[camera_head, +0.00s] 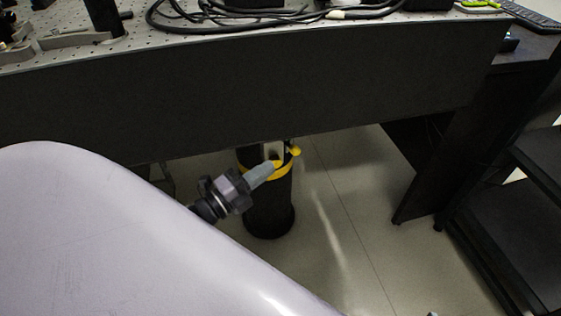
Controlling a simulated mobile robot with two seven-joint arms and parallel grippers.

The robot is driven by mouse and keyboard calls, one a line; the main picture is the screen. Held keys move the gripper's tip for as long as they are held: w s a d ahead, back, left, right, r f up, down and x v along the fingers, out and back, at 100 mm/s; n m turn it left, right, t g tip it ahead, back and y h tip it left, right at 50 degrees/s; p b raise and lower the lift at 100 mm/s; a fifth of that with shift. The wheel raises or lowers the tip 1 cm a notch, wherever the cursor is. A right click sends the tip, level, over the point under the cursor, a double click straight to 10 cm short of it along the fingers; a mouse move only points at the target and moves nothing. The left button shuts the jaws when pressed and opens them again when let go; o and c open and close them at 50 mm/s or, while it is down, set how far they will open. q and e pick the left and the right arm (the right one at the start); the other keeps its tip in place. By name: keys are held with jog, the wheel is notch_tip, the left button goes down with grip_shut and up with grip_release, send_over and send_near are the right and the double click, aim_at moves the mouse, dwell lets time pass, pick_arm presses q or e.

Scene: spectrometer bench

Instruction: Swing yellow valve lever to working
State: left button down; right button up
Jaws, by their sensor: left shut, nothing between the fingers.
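The yellow valve lever (295,151) shows under the bench at the top of a black cylindrical leg (269,212). A yellow band (283,171) runs round that leg just below the lever. My left gripper (270,168) reaches in from the left, its fingers shut and empty. Its fingertips overlap the yellow band in the picture, a little left of and below the lever. I cannot tell whether they touch it. The lever's upper mount is partly hidden by the bench's edge. My right gripper is not in view.
The dark front panel (250,95) of the bench hangs above the leg. Black cables (270,18) lie on the perforated top (150,24). A dark shelf unit (525,215) stands at the right. The pale floor (345,220) between leg and shelf is clear.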

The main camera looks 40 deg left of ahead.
pick_arm(q)
jog(key=b+x, duration=0.1)
jog(key=x, duration=0.4)
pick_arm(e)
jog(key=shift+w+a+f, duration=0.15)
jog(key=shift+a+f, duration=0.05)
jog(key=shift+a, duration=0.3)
pick_arm(q)
jog(key=shift+w, duration=0.1)
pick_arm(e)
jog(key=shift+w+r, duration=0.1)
pick_arm(q)
jog(key=shift+w+d+p, duration=0.35)
jog(key=shift+w+d, duration=0.4)
jog(key=shift+w, duration=0.1)
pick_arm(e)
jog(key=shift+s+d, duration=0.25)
